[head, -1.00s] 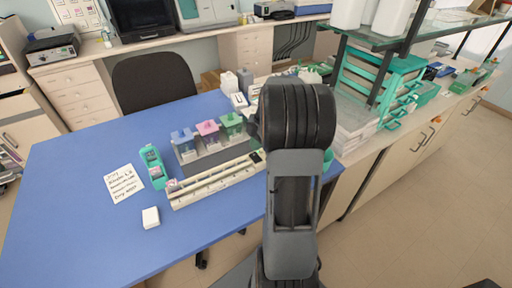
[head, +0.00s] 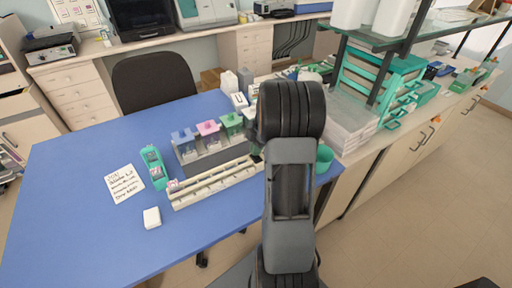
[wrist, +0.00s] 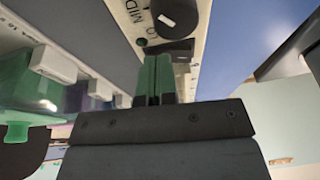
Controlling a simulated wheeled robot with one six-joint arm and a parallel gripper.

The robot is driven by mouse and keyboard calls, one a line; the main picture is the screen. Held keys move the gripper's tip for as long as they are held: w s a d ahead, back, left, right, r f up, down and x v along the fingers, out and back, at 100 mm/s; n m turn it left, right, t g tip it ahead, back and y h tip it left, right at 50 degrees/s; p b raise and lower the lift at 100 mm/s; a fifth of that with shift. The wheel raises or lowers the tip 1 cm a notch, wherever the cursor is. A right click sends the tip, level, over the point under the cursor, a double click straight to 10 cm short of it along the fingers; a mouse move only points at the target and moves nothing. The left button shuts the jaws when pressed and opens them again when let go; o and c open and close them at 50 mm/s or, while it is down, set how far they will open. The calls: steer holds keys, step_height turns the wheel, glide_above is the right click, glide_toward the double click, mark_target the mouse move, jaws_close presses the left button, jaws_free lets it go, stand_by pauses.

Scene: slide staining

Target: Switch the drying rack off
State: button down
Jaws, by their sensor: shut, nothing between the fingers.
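The drying rack (head: 215,184) is a long cream unit with a slotted top on the blue table in the head view. Its right end is partly hidden by my arm. In the wrist view its cream control panel (wrist: 125,12) carries a round black knob (wrist: 178,16), lettering that reads "LO" and "MID", a small green dot and a dark rocker-like piece (wrist: 172,50). My gripper (wrist: 154,72) is shut and empty, its green fingertips close to that dark piece. I cannot tell whether they touch it. The head view hides most of the gripper behind my arm.
Staining jars with blue, pink and green lids (head: 208,134) stand in a grey holder just behind the rack. A teal slide holder (head: 154,167), a handwritten note (head: 124,184) and a white box (head: 151,218) lie to the left. A green cup (head: 324,158) is right of my arm.

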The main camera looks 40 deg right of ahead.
steer(key=shift+s, duration=0.1)
steer(key=shift+s+a+r, duration=0.15)
steer(key=shift+s+r, duration=0.05)
steer(key=shift+s, duration=0.5)
steer(key=r+p, duration=0.1)
steer(key=r, duration=0.2)
steer(key=r+p, duration=0.1)
steer(key=shift+w+r+p, duration=0.25)
steer(key=shift+r+p, duration=0.05)
steer(key=shift+p, duration=0.05)
steer(key=w+b+v, duration=0.1)
steer(key=v, duration=0.8)
steer(key=shift+w+d, duration=0.25)
steer(key=shift+d, duration=0.05)
steer(key=shift+r, duration=0.1)
